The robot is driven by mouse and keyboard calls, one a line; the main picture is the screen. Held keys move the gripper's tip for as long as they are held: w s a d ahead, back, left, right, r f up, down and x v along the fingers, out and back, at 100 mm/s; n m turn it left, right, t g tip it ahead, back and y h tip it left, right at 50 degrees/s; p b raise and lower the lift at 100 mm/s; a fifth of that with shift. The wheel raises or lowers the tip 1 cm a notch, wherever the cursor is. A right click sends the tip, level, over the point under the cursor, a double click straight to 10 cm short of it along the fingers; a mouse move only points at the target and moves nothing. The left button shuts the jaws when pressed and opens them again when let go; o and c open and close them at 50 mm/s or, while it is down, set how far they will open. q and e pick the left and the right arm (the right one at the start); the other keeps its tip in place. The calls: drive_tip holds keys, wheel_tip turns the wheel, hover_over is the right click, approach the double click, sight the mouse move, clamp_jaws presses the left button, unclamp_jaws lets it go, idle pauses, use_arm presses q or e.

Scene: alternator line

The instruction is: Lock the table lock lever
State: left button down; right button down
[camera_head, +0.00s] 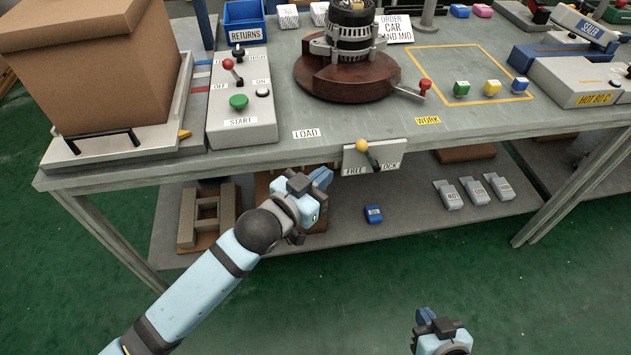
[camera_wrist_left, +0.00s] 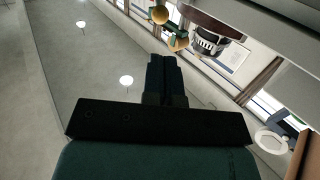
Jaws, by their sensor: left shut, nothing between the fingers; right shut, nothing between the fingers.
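The table lock lever has a yellow ball knob (camera_head: 361,146) on a short dark stem. It sits on a pale plate (camera_head: 392,157) on the table's front edge, marked FREE at left and LOCK at right. The knob leans to the upper left, toward FREE. My left gripper (camera_head: 322,178) is shut and empty, below the table edge, left of the lever and apart from it. In the left wrist view a yellow knob (camera_wrist_left: 160,14) shows beyond the shut fingers (camera_wrist_left: 165,74). My right gripper (camera_head: 426,318) is shut and empty at the bottom, far from the lever.
The table edge (camera_head: 250,163) overhangs a lower shelf (camera_head: 335,238) holding a blue block (camera_head: 374,214) and several grey parts. On top stand an alternator on a round brown turntable (camera_head: 330,88) with a red-knobbed handle (camera_head: 425,85), a START switch box (camera_head: 240,130) and a cardboard box (camera_head: 95,65).

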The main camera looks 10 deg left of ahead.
sight(358, 148)
use_arm(q)
drive_tip(key=x, duration=0.9)
drive_tip(key=shift+w+d+b, duration=0.1)
drive_tip(key=shift+w+b, duration=0.05)
drive_tip(key=shift+b, duration=0.25)
use_arm(e)
drive_tip(key=shift+f, duration=0.15)
